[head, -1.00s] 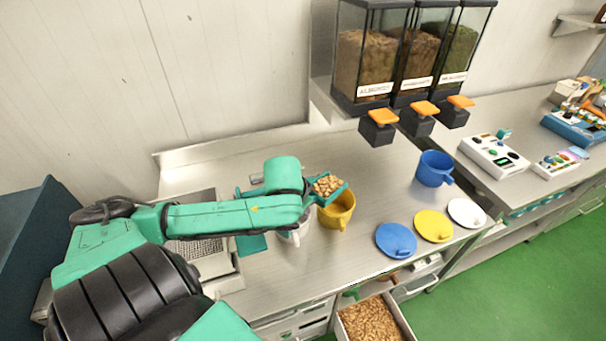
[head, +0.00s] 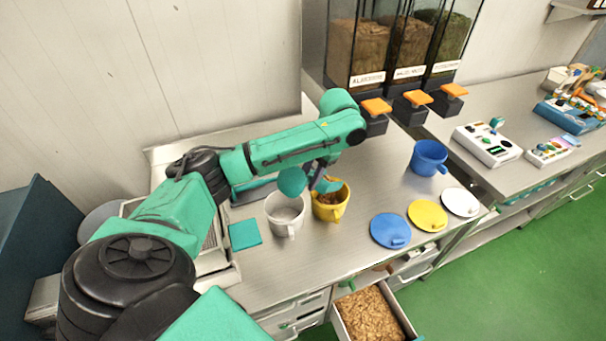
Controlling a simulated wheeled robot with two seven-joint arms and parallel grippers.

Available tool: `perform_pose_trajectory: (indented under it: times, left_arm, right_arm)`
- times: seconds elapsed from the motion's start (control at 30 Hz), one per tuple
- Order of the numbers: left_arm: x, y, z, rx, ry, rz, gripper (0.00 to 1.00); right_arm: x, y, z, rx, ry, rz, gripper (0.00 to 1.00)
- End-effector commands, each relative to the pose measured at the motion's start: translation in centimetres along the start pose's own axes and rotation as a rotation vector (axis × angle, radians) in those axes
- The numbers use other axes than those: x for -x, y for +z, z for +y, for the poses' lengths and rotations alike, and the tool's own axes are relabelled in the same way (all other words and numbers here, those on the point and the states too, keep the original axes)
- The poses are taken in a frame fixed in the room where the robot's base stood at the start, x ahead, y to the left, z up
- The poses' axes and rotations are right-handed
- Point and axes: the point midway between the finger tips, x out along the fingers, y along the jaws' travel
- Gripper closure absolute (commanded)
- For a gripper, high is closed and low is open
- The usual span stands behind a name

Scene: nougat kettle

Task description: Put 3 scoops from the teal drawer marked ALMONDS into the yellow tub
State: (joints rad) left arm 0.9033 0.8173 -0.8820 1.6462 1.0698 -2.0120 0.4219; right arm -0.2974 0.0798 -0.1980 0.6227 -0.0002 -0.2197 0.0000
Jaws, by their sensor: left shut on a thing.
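The yellow tub (head: 329,213) stands on the steel counter, with brown pieces visible inside. My left gripper (head: 317,176) is right above it, shut on a teal scoop (head: 326,185). The scoop is tipped down at the tub's rim and partly hidden by the gripper, so I cannot tell whether anything is left in it. An open drawer (head: 404,321) full of brown almond-like pieces juts out below the counter; its marking is not readable. My right gripper is not in view.
A white tub (head: 285,215) stands just left of the yellow one, a blue tub (head: 428,157) farther right. Blue (head: 390,230), yellow (head: 427,214) and white (head: 460,202) lids lie near the front edge. Dispensers (head: 357,55) with orange levers hang behind.

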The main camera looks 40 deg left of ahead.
Motion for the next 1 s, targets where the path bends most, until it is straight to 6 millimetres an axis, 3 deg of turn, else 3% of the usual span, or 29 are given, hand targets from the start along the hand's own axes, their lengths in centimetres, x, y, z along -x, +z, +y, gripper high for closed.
perform_pose_trajectory:
  times: [0.33,0.57,1.0]
  left_arm:
    - [3.2,-2.2,-0.9,-0.035,0.018,-0.215,1.00]
    - [3.7,-2.9,-0.9,-0.061,0.030,-0.316,1.00]
    - [4.3,-3.0,-1.3,-0.058,0.030,-0.331,1.00]
  right_arm:
    - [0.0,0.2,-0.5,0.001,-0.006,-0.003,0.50]
    - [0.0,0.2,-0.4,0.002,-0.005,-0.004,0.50]
    - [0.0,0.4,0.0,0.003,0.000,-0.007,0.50]
